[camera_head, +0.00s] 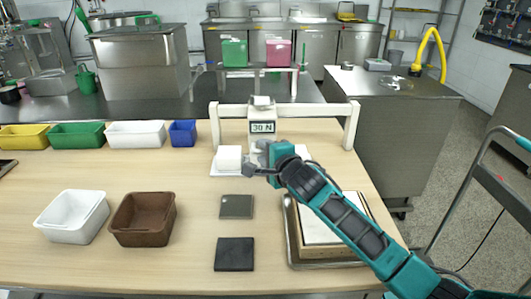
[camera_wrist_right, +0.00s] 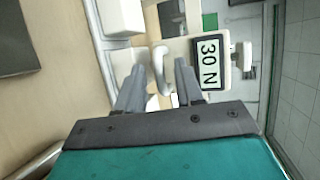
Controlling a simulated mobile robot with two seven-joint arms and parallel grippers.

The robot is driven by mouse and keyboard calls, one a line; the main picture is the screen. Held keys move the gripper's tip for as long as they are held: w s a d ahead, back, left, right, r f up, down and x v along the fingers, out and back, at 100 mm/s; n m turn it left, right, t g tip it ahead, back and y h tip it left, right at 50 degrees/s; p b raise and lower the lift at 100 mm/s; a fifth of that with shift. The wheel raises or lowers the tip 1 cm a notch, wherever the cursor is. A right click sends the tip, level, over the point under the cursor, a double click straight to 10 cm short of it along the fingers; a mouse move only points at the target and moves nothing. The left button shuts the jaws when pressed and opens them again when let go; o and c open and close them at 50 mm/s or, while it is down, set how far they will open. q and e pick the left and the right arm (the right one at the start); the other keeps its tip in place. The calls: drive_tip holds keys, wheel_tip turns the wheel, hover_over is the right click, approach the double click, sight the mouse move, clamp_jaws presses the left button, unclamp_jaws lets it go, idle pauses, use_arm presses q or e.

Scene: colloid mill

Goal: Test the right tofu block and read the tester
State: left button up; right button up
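The tester is a white frame with a display (camera_head: 262,127) that reads 30 N; the display also reads 30 N in the right wrist view (camera_wrist_right: 208,62). A white tofu block (camera_head: 229,158) sits on the left of the white board under the tester. A second white block beside it is mostly hidden behind my right gripper; part of a white shape (camera_wrist_right: 120,62) shows in the wrist view. My right gripper (camera_wrist_right: 160,75) is open in front of the tester, with a curved light-grey lever (camera_wrist_right: 158,58) seen between its fingers; contact is unclear. My left gripper is out of view.
Two dark square plates (camera_head: 236,206) (camera_head: 234,254) lie before the tester. A metal tray (camera_head: 291,240) lies under my right arm. A white bin (camera_head: 72,217) and a brown bin (camera_head: 143,219) stand left, with several coloured bins behind. The far-left table is mostly clear.

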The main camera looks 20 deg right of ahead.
clamp_jaws()
idle(1.3)
